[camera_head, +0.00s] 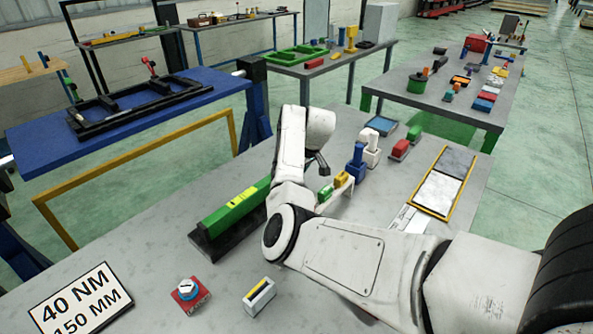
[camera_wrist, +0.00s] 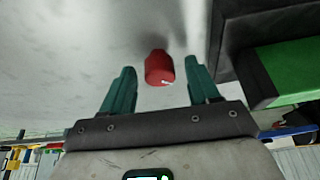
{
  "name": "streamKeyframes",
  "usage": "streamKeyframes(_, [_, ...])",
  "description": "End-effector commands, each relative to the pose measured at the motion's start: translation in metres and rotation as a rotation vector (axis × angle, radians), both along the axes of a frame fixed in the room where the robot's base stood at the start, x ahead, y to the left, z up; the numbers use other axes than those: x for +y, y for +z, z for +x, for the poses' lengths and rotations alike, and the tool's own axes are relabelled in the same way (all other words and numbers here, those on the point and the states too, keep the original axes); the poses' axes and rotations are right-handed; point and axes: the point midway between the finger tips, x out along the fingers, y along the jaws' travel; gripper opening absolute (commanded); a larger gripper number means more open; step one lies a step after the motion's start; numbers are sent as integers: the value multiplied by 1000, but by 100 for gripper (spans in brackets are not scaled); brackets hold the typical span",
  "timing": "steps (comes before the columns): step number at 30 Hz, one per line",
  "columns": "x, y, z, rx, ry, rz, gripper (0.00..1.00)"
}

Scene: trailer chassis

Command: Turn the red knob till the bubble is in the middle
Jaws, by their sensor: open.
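The red knob (camera_wrist: 159,68) shows in the wrist view, between and just beyond the two green fingertips of my gripper (camera_wrist: 160,65). The fingers are apart, with a visible gap on each side of the knob. In the head view the knob is hidden, seemingly behind my arm. The green level (camera_head: 232,212) lies on a dark base on the grey table, its far end covered by my arm. Its yellow-green vial (camera_head: 243,197) faces up, but the bubble is too small to make out. The level's green body (camera_wrist: 290,68) also shows beside the knob in the wrist view.
On the grey table (camera_head: 150,245) stand a red block with a blue-white cap (camera_head: 188,290), a small white holder (camera_head: 259,297) and a sign (camera_head: 80,303). Blue and white pieces (camera_head: 357,165) stand behind my arm. The table's left front is mostly clear.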

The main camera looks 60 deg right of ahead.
Motion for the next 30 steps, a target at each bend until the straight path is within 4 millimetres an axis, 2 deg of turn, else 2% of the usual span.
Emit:
streamKeyframes(5, [0,0,0,0,0,0,58])
streamKeyframes(21, [0,0,0,0,0,1,7])
streamKeyframes(30, [1,0,0,2,-31,1,5])
